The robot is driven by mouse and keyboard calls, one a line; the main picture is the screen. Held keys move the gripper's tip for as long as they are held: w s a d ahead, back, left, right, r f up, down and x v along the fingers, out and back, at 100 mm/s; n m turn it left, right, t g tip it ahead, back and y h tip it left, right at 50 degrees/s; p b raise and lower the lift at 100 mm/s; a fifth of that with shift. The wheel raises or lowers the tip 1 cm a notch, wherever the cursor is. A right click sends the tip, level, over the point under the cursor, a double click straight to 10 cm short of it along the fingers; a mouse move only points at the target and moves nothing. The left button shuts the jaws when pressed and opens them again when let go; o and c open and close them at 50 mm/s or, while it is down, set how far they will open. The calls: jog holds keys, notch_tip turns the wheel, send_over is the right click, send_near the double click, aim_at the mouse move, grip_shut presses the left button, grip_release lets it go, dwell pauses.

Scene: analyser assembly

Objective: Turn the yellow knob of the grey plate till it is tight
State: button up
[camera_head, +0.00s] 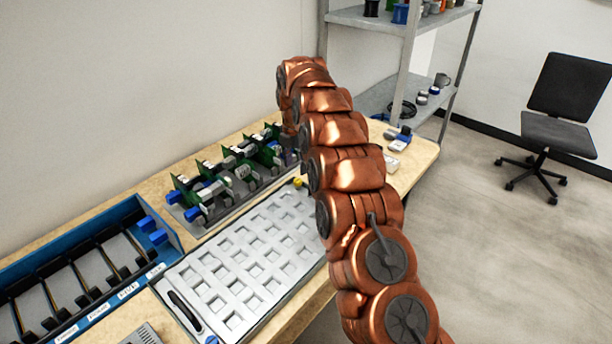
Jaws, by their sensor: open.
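The light grey plate (246,262) with rows of square openings lies on the table, running from the lower left towards the middle. A small yellow knob (298,183) shows at its far corner, beside my arm.
A grey rack of green boards with blue parts (217,211) stands close behind the plate. A blue divided bin (168,232) is at the left. Small blue and white items (400,137) lie at the table's far end. A shelf (380,99) stands beyond; a chair (560,132) is farther right.

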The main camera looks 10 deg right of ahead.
aim_at(298, 180)
jog(key=shift+d+f+p, duration=0.2)
jog(key=shift+f+p, duration=0.3)
jog(key=shift+f, duration=2.3)
